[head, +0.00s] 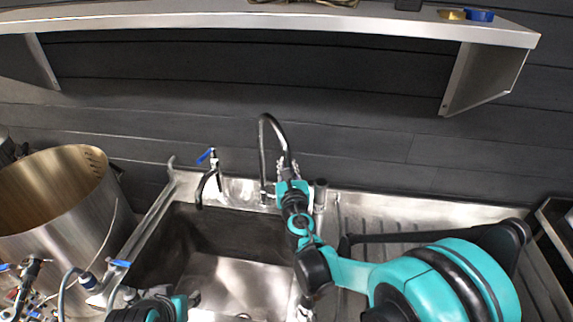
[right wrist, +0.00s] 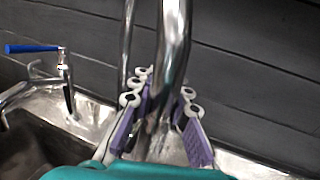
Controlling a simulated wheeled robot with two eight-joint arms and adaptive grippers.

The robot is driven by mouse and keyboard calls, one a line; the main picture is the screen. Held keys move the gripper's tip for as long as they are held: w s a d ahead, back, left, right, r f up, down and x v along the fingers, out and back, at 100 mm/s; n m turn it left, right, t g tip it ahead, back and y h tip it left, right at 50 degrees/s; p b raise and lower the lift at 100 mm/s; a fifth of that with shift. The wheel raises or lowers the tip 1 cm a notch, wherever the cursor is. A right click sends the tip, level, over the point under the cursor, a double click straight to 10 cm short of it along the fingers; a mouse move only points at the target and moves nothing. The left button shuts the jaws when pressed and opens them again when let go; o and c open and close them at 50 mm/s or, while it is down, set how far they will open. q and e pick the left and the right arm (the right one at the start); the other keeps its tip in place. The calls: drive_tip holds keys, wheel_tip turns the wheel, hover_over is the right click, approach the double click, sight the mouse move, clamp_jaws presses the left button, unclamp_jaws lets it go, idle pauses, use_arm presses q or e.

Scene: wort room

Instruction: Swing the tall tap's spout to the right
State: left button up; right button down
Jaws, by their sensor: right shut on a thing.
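The tall tap (head: 262,150) rises from the back rim of the sink. Its chrome gooseneck spout (head: 277,127) arches over to the right, and its end comes down into my right gripper (head: 287,170). In the right wrist view, the purple-padded fingers of the right gripper (right wrist: 162,110) stand on both sides of the spout tube (right wrist: 172,60), shut on it. The spout's outlet is hidden by the gripper and arm. My left gripper (head: 185,303) shows only partly at the bottom edge; its fingers are not clear.
A short tap with a blue lever (head: 207,180) stands left of the tall tap. The sink basin (head: 225,275) lies below. A large steel pot (head: 75,215) stands at the left. A ribbed drainboard (head: 400,225) extends right, and a steel shelf (head: 290,15) hangs above.

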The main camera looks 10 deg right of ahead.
idle(0.4)
drive_tip(key=c, duration=1.4)
unclamp_jaws()
drive_tip(key=shift+w+a, duration=0.1)
drive_tip(key=shift+c, duration=0.2)
